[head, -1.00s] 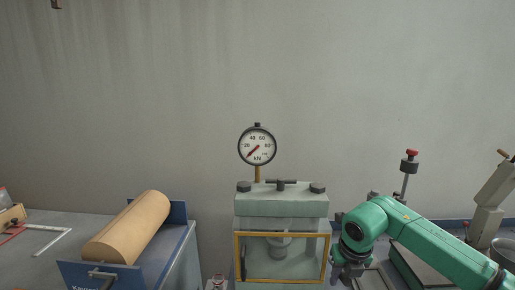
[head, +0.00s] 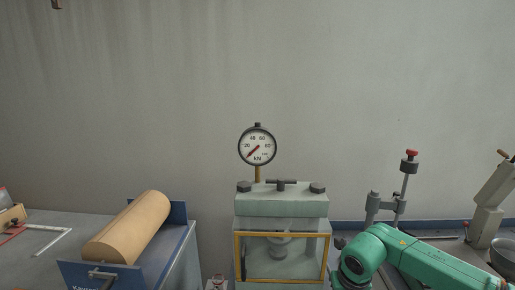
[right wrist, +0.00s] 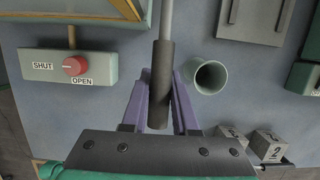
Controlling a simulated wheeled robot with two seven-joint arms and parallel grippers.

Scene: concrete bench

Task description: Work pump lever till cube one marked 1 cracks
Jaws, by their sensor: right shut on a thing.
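My right gripper (right wrist: 158,100) is shut on the black grip of the pump lever (right wrist: 161,75), whose grey rod runs up out of the right wrist view. The press (head: 281,206) stands in the middle of the head view, with a yellow-framed guard (head: 236,262) in front of its chamber. A round platen (head: 280,246) shows behind the guard; I cannot make out cube 1 there. The needle of the kN gauge (head: 257,146) points to the lower left, at the low end. My left gripper is not in view.
A red valve knob (right wrist: 74,66) sits between SHUT and OPEN labels. A hollow green cylinder (right wrist: 209,77) stands right of the lever. A cube marked 2 (right wrist: 265,147) is at the lower right. A tan cylinder (head: 128,228) lies in a blue holder.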

